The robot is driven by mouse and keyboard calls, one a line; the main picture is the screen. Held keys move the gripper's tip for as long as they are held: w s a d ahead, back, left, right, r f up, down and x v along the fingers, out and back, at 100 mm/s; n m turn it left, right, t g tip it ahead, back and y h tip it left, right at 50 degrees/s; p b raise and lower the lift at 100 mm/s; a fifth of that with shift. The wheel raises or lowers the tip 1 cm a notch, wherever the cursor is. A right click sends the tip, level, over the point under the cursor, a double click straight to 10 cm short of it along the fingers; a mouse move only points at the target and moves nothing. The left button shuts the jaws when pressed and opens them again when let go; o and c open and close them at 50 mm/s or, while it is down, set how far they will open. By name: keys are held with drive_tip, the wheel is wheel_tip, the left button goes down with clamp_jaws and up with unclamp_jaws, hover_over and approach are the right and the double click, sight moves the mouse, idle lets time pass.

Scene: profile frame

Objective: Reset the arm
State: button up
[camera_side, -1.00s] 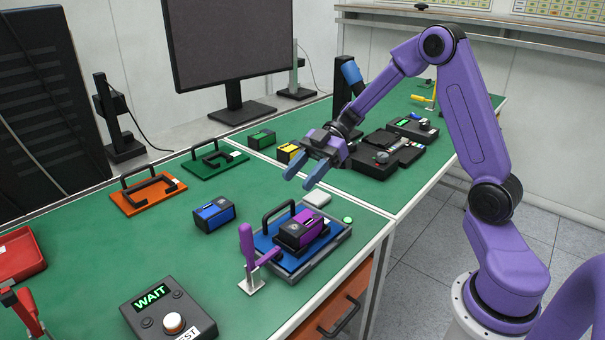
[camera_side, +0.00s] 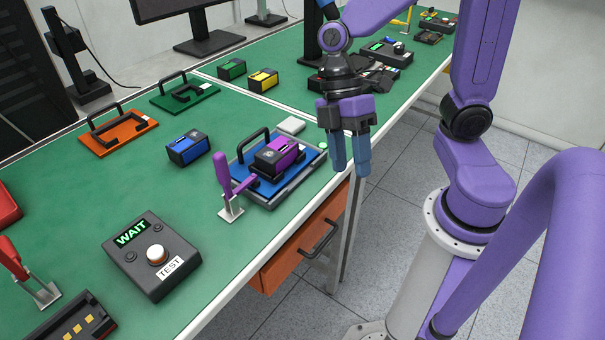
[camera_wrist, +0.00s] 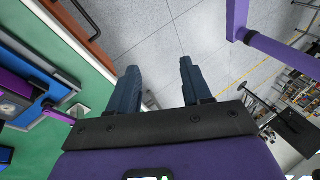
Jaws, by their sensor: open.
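My gripper (camera_side: 350,168) hangs with its blue fingers pointing down, just off the front edge of the green bench, to the right of the blue plate fixture. It is open and empty. In the wrist view my gripper (camera_wrist: 158,88) shows two fingers apart with only grey floor between and beyond them. My purple arm comes down to it from the upper right in the side view.
The blue plate fixture (camera_side: 251,179) holds a purple-black block (camera_side: 279,157), with a purple toggle clamp (camera_side: 226,182) beside it. A test box (camera_side: 150,255) reads WAIT. A blue block (camera_side: 188,148) stands behind. An orange drawer (camera_side: 305,240) is under the bench edge.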

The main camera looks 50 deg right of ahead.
drive_tip(key=s+d+m+t+h, duration=0.2)
drive_tip(key=s+d+t, duration=0.1)
drive_tip(key=s+t, duration=0.1)
drive_tip(key=shift+s+d+t+h, duration=0.15)
drive_tip(key=shift+s+t+h, duration=0.15)
drive_tip(key=shift+s, duration=0.25)
drive_tip(key=shift+f, duration=0.1)
